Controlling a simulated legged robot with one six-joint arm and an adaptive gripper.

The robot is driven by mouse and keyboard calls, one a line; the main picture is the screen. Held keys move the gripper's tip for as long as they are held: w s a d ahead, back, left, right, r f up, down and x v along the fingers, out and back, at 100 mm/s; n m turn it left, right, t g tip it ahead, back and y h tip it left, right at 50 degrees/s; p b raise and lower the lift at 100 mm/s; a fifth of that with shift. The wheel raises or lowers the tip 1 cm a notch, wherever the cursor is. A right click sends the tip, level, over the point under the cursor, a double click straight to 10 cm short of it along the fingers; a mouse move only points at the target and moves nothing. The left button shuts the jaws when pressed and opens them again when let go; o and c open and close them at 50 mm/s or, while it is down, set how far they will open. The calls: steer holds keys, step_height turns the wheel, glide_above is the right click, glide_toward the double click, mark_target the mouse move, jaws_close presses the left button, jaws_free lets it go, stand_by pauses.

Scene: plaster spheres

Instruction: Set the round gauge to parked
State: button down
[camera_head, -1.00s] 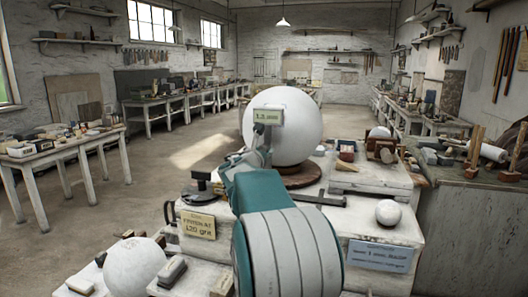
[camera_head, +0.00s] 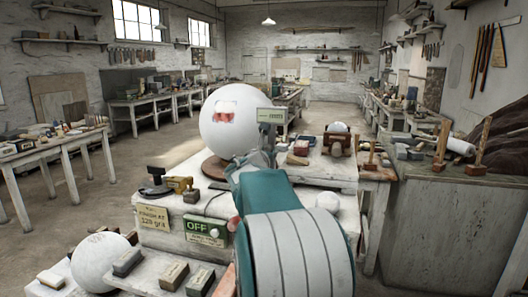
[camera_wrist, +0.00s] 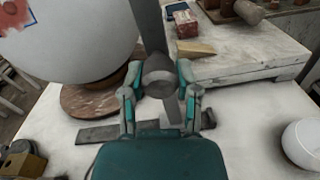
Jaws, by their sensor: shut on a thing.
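The gauge (camera_head: 271,115) has a small pale-green display, its text too small to read, and stands up at the end of my arm, right of the large white sphere (camera_head: 215,140). In the wrist view my gripper (camera_wrist: 160,88) is shut on the gauge's grey round body (camera_wrist: 159,70). A dark upright bar rises behind it. A flat dark cross-shaped piece (camera_wrist: 96,133) lies on the white bench top below; I cannot tell whether it joins the gauge. The sphere shows a red patch and looks apart from the gauge.
The sphere rests on a round brown base (camera_wrist: 95,100). A raised white slab (camera_wrist: 240,58) with blocks is on the right. A small white ball (camera_wrist: 303,140) sits on the bench. A green OFF sign (camera_head: 198,225) and a lower sphere (camera_head: 101,262) are front left.

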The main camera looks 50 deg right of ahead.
steer(key=shift+s+d, duration=0.25)
steer(key=shift+s, duration=0.25)
steer(key=shift+s+d, duration=0.2)
steer(key=shift+s, duration=0.3)
steer(key=c, duration=0.6)
jaws_free()
steer(key=shift+s, duration=0.1)
steer(key=shift+o, duration=1.3)
steer(key=shift+s+r, duration=0.1)
steer(key=shift+a, duration=0.15)
steer(key=v, duration=1.1)
steer(key=shift+a, duration=0.4)
steer(key=shift+s, duration=0.1)
